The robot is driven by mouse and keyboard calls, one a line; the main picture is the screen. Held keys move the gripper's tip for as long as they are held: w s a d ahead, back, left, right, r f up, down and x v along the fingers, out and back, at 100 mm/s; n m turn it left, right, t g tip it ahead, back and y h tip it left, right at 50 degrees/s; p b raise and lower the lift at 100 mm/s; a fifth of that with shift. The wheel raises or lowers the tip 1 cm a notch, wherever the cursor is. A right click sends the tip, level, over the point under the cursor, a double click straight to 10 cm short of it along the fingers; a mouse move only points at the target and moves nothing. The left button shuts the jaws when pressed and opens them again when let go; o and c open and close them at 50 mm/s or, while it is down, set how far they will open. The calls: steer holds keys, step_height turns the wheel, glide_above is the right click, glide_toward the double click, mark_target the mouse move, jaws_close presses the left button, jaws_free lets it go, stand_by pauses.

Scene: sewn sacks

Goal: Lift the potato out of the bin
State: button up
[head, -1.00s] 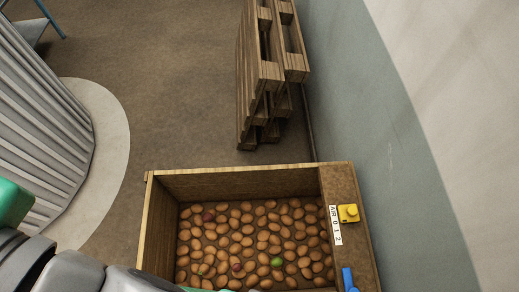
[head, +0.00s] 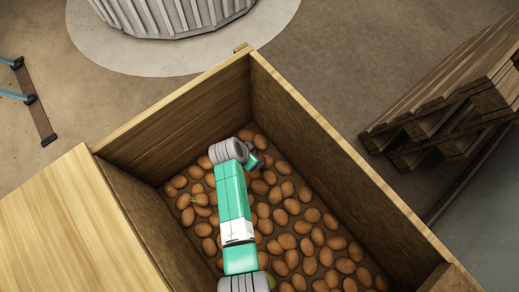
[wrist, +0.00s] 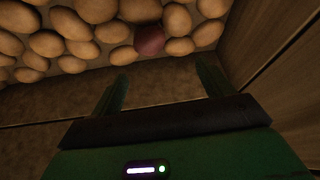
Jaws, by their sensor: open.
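The wooden bin (head: 335,150) holds a layer of many brown potatoes (head: 305,227). My gripper (head: 262,160) is down inside the bin, near its far wall, partly hidden by my arm. In the wrist view my gripper (wrist: 160,80) is open, with nothing between its two fingers. A dark reddish potato (wrist: 149,40) lies among the brown ones just past the fingertips, apart from them. A greenish potato (head: 270,281) shows partly beside my arm at the bottom of the head view. Which potato the task means, I cannot tell.
The bin's high walls stand close around my arm; a wall (wrist: 260,40) shows beside the fingers in the wrist view. A light wooden top (head: 50,225) adjoins the bin at left. Stacked pallets (head: 455,110) stand at right.

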steer(key=b+x, duration=0.2)
steer(key=x, duration=0.1)
steer(key=s+b+x, duration=0.1)
steer(key=x, duration=0.2)
steer(key=s+b+x, duration=0.1)
steer(key=b+x, duration=0.1)
steer(key=x, duration=0.2)
steer(key=shift+s+d+f+b, duration=0.1)
steer(key=shift+d+f+b, duration=0.05)
steer(key=shift+f+b, duration=0.2)
steer(key=shift+r, duration=0.1)
steer(key=c, duration=1.1)
